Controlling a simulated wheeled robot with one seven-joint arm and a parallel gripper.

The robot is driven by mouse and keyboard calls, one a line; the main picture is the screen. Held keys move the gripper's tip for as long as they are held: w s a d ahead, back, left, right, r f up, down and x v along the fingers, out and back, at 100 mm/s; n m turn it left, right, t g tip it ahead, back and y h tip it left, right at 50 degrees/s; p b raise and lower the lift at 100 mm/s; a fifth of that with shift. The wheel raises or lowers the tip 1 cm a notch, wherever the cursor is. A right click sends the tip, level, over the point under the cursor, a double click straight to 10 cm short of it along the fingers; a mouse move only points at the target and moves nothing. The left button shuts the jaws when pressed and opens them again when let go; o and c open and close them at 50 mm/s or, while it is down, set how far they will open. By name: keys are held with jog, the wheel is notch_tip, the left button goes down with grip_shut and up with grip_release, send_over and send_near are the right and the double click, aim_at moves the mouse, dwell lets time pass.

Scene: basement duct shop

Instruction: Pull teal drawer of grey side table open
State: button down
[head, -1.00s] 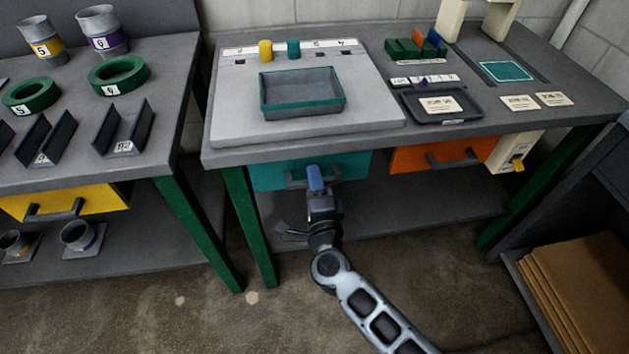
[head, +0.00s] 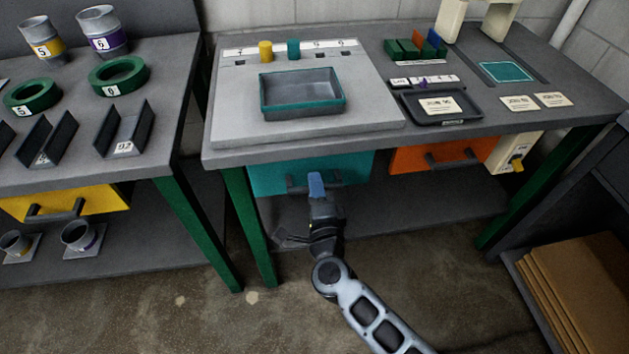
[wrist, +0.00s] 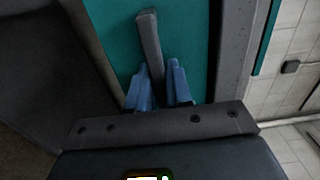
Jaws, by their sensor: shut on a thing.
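In the wrist view, the handle (wrist: 149,45) passes between the two blue fingers (wrist: 160,88), against the teal front (wrist: 184,40). My gripper is shut on the handle. Part of the handle is hidden behind the fingers.
An orange drawer (head: 410,160) is to the right under the same tabletop. A green table leg (head: 249,225) stands left of my arm. A lower shelf (head: 420,208) runs beneath the drawers. The floor in front (head: 200,318) is clear.

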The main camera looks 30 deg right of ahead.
jog(key=p+v, duration=0.1)
jog(key=v, duration=1.5)
jog(key=shift+p, duration=0.4)
jog(key=shift+s, duration=0.1)
jog(key=c, duration=1.1)
grip_release()
jog(key=shift+b+v, duration=0.6)
jog(key=shift+v, duration=3.3)
jog(key=shift+r, duration=0.1)
